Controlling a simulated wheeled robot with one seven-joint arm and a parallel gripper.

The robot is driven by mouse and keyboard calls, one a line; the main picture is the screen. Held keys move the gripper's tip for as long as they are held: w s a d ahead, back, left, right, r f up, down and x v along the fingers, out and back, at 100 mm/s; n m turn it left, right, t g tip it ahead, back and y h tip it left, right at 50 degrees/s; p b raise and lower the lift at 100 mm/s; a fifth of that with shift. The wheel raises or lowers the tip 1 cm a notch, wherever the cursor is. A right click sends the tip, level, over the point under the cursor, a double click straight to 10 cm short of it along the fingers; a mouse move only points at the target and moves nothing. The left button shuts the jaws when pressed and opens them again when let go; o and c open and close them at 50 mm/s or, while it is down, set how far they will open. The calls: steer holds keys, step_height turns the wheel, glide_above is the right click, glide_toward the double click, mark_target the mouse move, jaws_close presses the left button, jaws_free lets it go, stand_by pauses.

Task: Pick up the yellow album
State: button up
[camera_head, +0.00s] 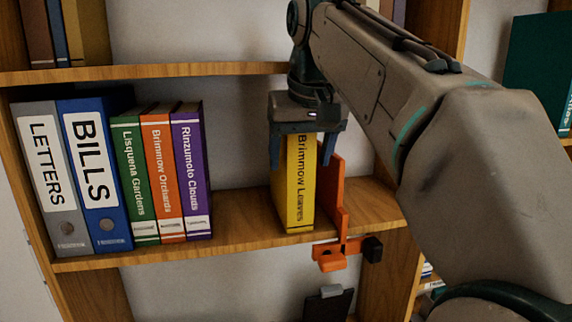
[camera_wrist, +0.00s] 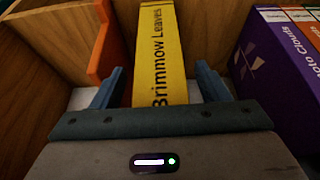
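The yellow album (camera_head: 298,190), labelled "Brimmow Leaves", stands upright on the middle shelf in the head view. My gripper (camera_head: 305,150) is above it, pointing down, with its fingers on either side of the album's upper part. In the wrist view the yellow album (camera_wrist: 162,50) lies between the two blue-grey fingers of my gripper (camera_wrist: 158,88). Gaps show between the fingers and the album there, so the gripper is open around it. The album's top is hidden by my gripper in the head view.
An orange bookend (camera_head: 333,205) stands right beside the album and clamps the shelf edge (camera_head: 240,236). To the left are a purple album (camera_head: 190,170), orange and green ones, and two binders (camera_head: 95,175). Bare shelf lies between purple and yellow. An upper shelf (camera_head: 160,72) runs above.

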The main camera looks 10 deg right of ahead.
jaws_close()
steer(key=shift+r, duration=0.1)
steer(key=shift+r+p, duration=0.15)
steer(key=shift+p, duration=0.15)
